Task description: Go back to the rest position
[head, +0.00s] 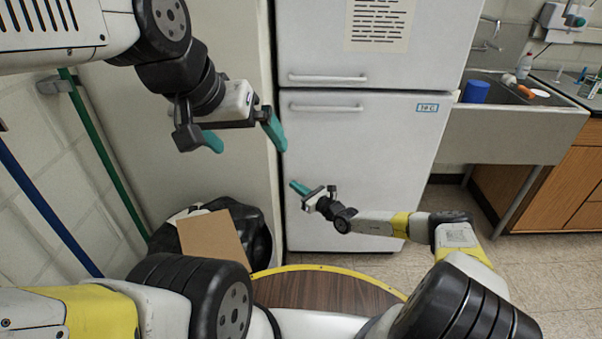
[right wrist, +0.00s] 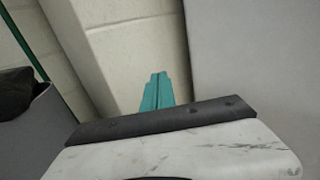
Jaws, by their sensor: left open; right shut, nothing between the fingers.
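My left gripper (head: 240,137) is at the upper left in the head view, with its two teal fingers spread wide and nothing between them. It hangs in front of the pale panel beside the fridge. My right gripper (head: 296,187) is near the middle of the head view, in front of the lower fridge door. Its teal fingers are together and empty, pointing up and left. They also show closed side by side in the right wrist view (right wrist: 156,92), against a pale block wall.
A white fridge (head: 360,140) stands straight ahead. A black bin (head: 260,250) with a cardboard piece (head: 213,238) is at lower left. Green (head: 105,160) and blue (head: 45,210) poles lean at the left wall. A sink (head: 510,130) is at right. A round yellow-rimmed wooden surface (head: 325,291) lies below.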

